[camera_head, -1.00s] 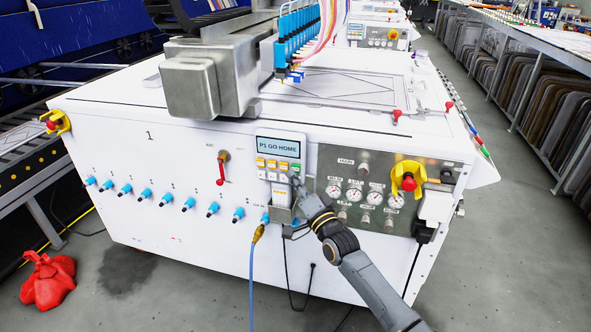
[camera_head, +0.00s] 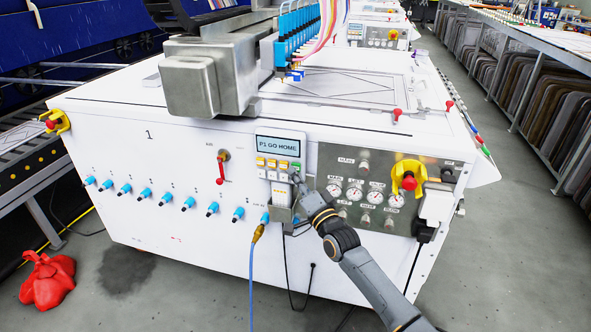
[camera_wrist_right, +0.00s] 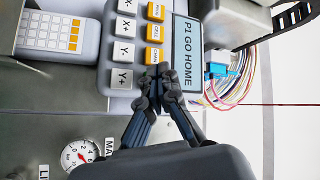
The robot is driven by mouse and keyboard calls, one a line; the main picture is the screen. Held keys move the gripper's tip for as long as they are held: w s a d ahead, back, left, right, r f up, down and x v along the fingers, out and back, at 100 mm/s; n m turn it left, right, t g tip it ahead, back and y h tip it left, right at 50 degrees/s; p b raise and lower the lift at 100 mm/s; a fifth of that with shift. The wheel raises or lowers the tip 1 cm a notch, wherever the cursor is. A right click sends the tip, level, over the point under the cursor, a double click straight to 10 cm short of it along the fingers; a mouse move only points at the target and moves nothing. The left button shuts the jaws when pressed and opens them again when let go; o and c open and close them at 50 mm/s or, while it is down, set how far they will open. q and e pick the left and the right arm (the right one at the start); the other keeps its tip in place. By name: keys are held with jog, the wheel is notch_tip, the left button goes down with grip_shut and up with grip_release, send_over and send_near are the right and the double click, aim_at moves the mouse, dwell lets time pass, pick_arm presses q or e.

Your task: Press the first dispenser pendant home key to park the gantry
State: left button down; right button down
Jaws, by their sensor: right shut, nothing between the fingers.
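The first dispenser pendant (camera_head: 257,150) hangs on the front of the white machine. Its screen (camera_head: 278,146) reads "P1 GO HOME"; it also shows sideways in the right wrist view (camera_wrist_right: 187,55). Below the screen are orange keys (camera_head: 272,163), a green key (camera_head: 296,166) at the row's right end, and white keys (camera_head: 272,175). My right gripper (camera_head: 294,177) is shut and empty, its fingertips (camera_wrist_right: 157,76) at the pendant's key face by the end of the orange row. The fingers hide the green key in the wrist view; contact cannot be told. My left gripper is out of view.
A gauge panel (camera_head: 340,170) with a red knob on a yellow guard (camera_head: 408,177) is right of the pendant. A red-handled valve (camera_head: 221,170) is to its left. A holder (camera_head: 279,213) and a blue hose (camera_head: 252,270) are below it.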

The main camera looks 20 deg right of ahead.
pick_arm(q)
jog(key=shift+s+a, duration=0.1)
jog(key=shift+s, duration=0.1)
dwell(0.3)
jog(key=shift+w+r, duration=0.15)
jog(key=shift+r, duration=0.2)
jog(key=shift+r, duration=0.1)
